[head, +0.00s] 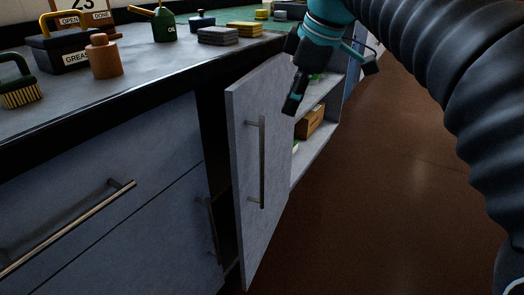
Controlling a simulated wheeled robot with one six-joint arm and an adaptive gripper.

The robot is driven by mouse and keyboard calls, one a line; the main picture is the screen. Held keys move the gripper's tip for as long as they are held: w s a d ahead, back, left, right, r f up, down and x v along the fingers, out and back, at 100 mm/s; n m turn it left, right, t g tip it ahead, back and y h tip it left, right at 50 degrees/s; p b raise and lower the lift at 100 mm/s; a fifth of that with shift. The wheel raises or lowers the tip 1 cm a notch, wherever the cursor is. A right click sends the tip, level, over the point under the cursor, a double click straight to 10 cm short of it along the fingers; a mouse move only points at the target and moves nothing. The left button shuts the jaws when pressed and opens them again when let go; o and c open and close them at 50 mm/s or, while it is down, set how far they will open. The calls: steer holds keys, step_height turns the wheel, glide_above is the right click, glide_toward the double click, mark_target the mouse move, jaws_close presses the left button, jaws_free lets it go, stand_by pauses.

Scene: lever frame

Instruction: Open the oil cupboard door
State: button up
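A grey-blue cupboard door (250,185) stands ajar, swung out from the cabinet front. It carries a vertical metal bar handle (262,163). A dark gap shows along its left side, and open shelves show past its right side. The hinge side is hard to tell. My gripper (330,85) is at the door's upper right, with its two dark fingers spread apart and nothing seen between them. One finger hangs close by the door's upper right edge; whether it touches is unclear. The handle is free of the gripper. A green can marked OIL (165,25) stands on the counter above.
The counter (150,75) holds a brush (18,85), a grease box (65,50), an orange-brown bottle (103,57) and stacked pads (218,36). A drawer handle (70,228) sticks out at lower left. A brown box (310,121) sits on the shelves. The brown floor (390,190) at right is clear.

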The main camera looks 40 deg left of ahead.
mark_target(260, 136)
steer(key=s+a+f+m+b, duration=0.1)
steer(key=a+f+m+b, duration=0.1)
steer(key=f, duration=0.3)
steer(key=s+a+f+m+b, duration=0.1)
steer(key=s+a+f, duration=0.1)
steer(key=f, duration=0.4)
steer(key=shift+a+f+m+g+b, duration=0.25)
steer(key=shift+a+m+g+b, duration=0.15)
steer(key=shift+a, duration=0.35)
steer(key=shift+y, duration=0.3)
jaws_close()
